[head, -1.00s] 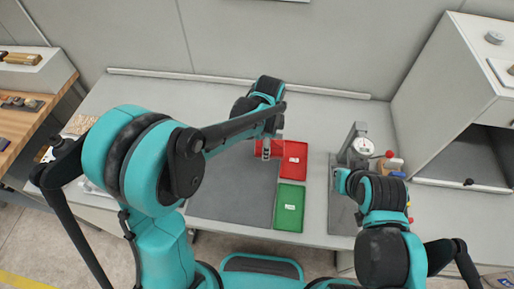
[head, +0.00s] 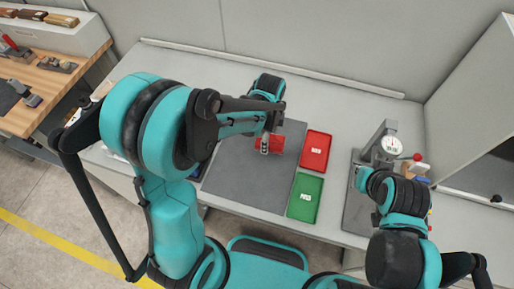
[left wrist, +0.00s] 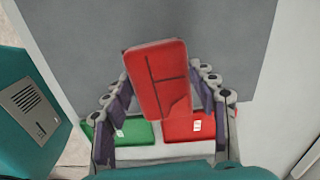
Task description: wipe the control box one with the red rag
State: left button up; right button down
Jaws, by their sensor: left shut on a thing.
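The red rag (head: 276,142) is a flat red folded pad with dark seams. My left gripper (head: 265,146) is shut on it and holds it over the dark grey mat. In the left wrist view the rag (left wrist: 157,80) is between the two fingers of the left gripper (left wrist: 160,98). My right gripper (head: 362,178) is beside the dial gauge stand, its fingers small and partly hidden by its arm. I cannot tell which thing is control box one.
The red tray (head: 316,153) and green tray (head: 304,205) lie right of the grey mat (head: 240,190). The dial gauge stand (head: 390,145) is farther right, before a grey cabinet (head: 470,110). A wooden bench (head: 60,90) with tools is at the left.

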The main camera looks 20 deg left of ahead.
aim_at(255, 154)
pick_arm(q)
jog(key=a+f, duration=0.1)
jog(key=a, duration=0.1)
jog(key=s+a+f, duration=0.1)
jog(key=a, duration=0.1)
jog(key=shift+f, duration=0.35)
jog(key=shift+f+b, duration=0.8)
jog(key=shift+f, duration=0.95)
jog(key=shift+f, duration=0.2)
jog(key=o, duration=1)
jog(key=shift+r, duration=0.1)
